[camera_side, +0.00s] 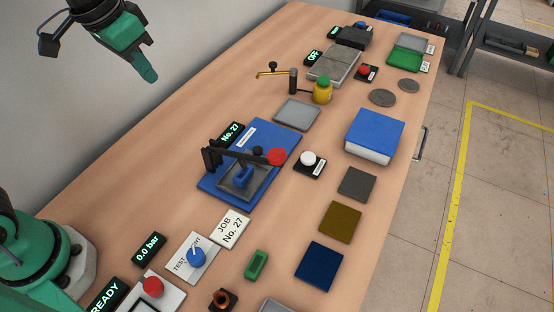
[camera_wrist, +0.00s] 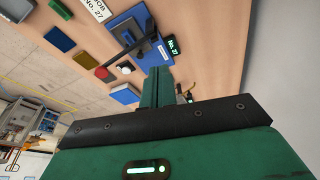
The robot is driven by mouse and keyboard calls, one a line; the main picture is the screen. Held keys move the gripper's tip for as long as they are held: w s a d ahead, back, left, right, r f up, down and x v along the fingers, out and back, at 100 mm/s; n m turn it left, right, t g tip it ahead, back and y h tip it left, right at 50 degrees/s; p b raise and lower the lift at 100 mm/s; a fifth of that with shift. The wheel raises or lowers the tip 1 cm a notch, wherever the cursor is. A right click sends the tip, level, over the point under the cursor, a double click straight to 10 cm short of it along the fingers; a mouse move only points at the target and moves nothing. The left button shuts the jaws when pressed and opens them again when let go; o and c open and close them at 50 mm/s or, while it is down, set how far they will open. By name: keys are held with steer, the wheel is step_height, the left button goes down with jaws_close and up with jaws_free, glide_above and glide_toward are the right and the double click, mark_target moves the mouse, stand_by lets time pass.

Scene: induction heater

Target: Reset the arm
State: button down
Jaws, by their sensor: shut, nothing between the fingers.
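My gripper (camera_side: 147,74) hangs in the air at the upper left of the side view, above and behind the bench's back edge. Its green fingers are together with nothing between them. In the wrist view the closed fingers (camera_wrist: 156,85) point towards the bench, which appears tilted. The green base of my arm is at the lower left of the side view. The gripper touches nothing.
A dark shelf (camera_side: 487,45) stands beyond the right edge.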

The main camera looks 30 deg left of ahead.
steer(key=s+a+f+n+t, duration=0.2)
steer(key=s+a+f, duration=0.1)
steer(key=s+a, duration=0.6)
steer(key=shift+f+t+y, duration=0.3)
steer(key=shift+f+y, duration=0.05)
steer(key=shift+y, duration=0.05)
